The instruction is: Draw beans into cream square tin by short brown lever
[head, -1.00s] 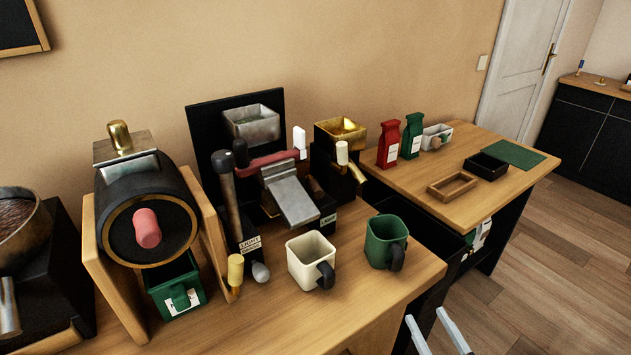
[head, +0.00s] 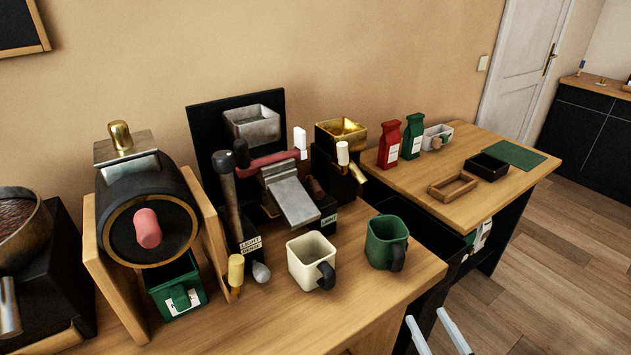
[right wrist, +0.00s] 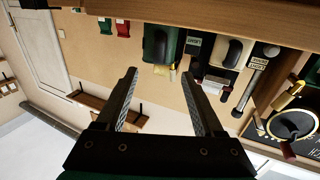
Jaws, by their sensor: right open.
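The cream square tin (head: 306,262) stands upright on the wooden counter below the grey metal chute (head: 291,199), its black handle facing front right. In the right wrist view, the tin (right wrist: 247,54) shows partly behind its dark handle. A short brown piece (head: 316,189), perhaps the short brown lever, sits right of the chute; it is partly hidden and I cannot be sure. A metal bin (head: 252,125) stands above the chute. My right gripper (head: 435,330) is open and empty, low in front of the counter's right end; its fingers (right wrist: 158,74) are apart. My left gripper is not seen.
A green tin (head: 381,243) stands right of the cream one. A dark-knobbed lever (head: 229,190), a white-knobbed lever (head: 300,142) and a cream-knobbed lever (head: 343,152) stand around the chute. A brass bin (head: 341,134) is at right. The counter's front right corner is clear.

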